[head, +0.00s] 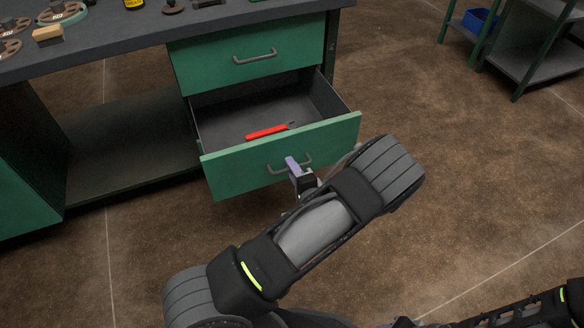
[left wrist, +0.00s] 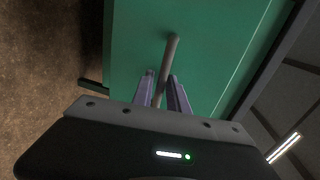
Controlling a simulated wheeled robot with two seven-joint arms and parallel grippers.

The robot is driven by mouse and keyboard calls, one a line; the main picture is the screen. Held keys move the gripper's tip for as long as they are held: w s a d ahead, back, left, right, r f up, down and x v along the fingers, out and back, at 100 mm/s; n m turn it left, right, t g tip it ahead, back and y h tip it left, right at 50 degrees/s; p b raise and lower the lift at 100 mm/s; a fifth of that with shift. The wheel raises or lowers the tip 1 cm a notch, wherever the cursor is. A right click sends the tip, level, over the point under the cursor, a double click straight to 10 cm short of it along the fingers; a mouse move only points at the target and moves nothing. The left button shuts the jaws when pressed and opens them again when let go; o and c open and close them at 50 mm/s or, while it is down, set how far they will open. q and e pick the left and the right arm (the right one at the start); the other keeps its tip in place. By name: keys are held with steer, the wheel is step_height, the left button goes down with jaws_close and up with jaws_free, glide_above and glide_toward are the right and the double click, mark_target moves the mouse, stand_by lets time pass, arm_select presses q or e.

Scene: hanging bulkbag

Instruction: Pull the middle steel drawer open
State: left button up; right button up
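The green steel drawer (head: 235,172) under the top one stands well open, its front pulled out toward me and its grey inside showing. Its bar handle (head: 273,169) is on the front face. My left gripper (head: 296,170) is at this handle, partly hidden by my own wrist. In the left wrist view the handle (left wrist: 171,50) passes between the two fingers of the left gripper (left wrist: 162,80), which are closed about it. The drawer's green front (left wrist: 215,50) lies just beyond the fingertips. My right gripper is not in view.
A red-handled tool (head: 265,132) lies inside the open drawer. The top drawer (head: 285,62) is shut above it. The workbench top (head: 130,40) carries several small items. A shelf rack (head: 540,65) with a blue bin (head: 481,20) stands at the far right. The brown floor between is clear.

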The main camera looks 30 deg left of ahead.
arm_select(q)
steer(key=shift+d, duration=0.1)
steer(key=p+v, duration=0.1)
steer(key=v, duration=0.6)
steer(key=shift+s+d+p, duration=0.2)
steer(key=shift+s+p, duration=0.05)
steer(key=shift+p, duration=0.1)
steer(key=shift+r, duration=0.1)
